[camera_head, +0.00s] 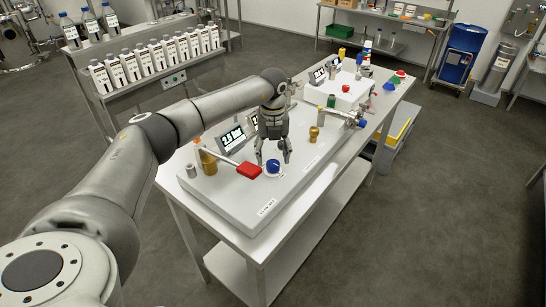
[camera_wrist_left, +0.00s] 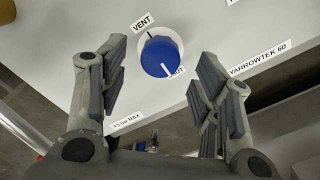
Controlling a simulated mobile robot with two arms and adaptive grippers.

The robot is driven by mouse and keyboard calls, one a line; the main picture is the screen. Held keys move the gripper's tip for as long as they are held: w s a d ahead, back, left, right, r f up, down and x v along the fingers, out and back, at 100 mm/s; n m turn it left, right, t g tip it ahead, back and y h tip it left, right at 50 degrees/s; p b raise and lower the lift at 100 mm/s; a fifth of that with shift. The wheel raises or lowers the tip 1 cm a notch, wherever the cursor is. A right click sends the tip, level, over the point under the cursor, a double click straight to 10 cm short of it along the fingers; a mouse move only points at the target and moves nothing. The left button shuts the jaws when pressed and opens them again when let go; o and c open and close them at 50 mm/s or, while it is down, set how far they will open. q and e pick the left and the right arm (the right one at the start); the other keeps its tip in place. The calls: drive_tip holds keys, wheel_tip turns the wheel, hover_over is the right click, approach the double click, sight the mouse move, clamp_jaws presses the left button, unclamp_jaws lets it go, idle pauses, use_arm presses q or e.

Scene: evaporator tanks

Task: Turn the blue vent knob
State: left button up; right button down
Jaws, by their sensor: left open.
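The blue vent knob (camera_head: 273,166) sits on the top of the white panel box, on a pale round base. In the left wrist view the knob (camera_wrist_left: 161,57) shows a white pointer line toward its lower edge, with a "VENT" label above it and a partly covered label below. My left gripper (camera_head: 273,158) hangs pointing down just behind and above the knob. Its two fingers are apart, and in the left wrist view the open gripper (camera_wrist_left: 155,90) has the knob ahead between its fingertips, not touching. My right gripper is not in view.
A red lever handle (camera_head: 249,170) lies close left of the knob. A small display (camera_head: 231,138), brass fittings (camera_head: 314,133) and a blue valve handle (camera_head: 361,123) stand on the white panel box (camera_head: 240,205). A shelf with several bottles stands at the left.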

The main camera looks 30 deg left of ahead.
sight(273, 167)
use_arm(q)
drive_tip(key=shift+f, duration=1.45)
drive_tip(key=shift+c, duration=0.3)
drive_tip(key=c, duration=1)
